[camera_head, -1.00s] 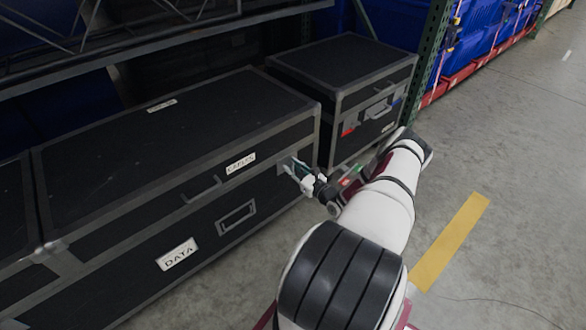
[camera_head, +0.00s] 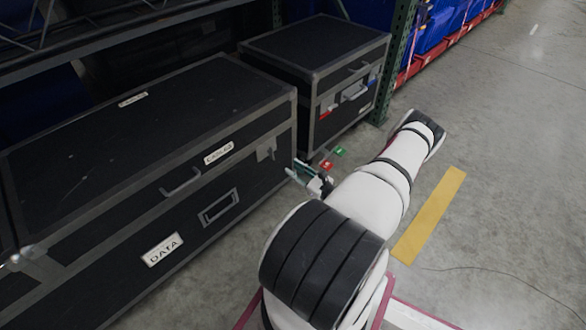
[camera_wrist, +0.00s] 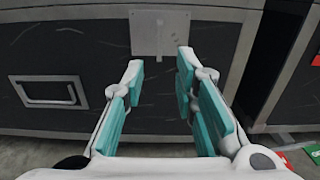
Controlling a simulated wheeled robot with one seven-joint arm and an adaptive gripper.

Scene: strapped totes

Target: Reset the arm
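My gripper (camera_head: 306,173) is at the end of my white and black arm, low in front of the right end of the large black case. In the wrist view my gripper (camera_wrist: 160,80) has its two teal-padded fingers spread apart with nothing between them. Beyond the fingertips is a metal latch plate (camera_wrist: 160,33) on the front of the case. In the head view the latch (camera_head: 266,149) sits at the case's upper right front. The fingers look apart from the case.
The large black case (camera_head: 150,130) carries labels reading DATA and CABLES. A smaller black case (camera_head: 316,50) stands to its right, beside a green rack post (camera_head: 394,60). Red and green tags (camera_head: 327,166) show near my gripper. Open concrete floor with a yellow stripe (camera_head: 430,215) lies right.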

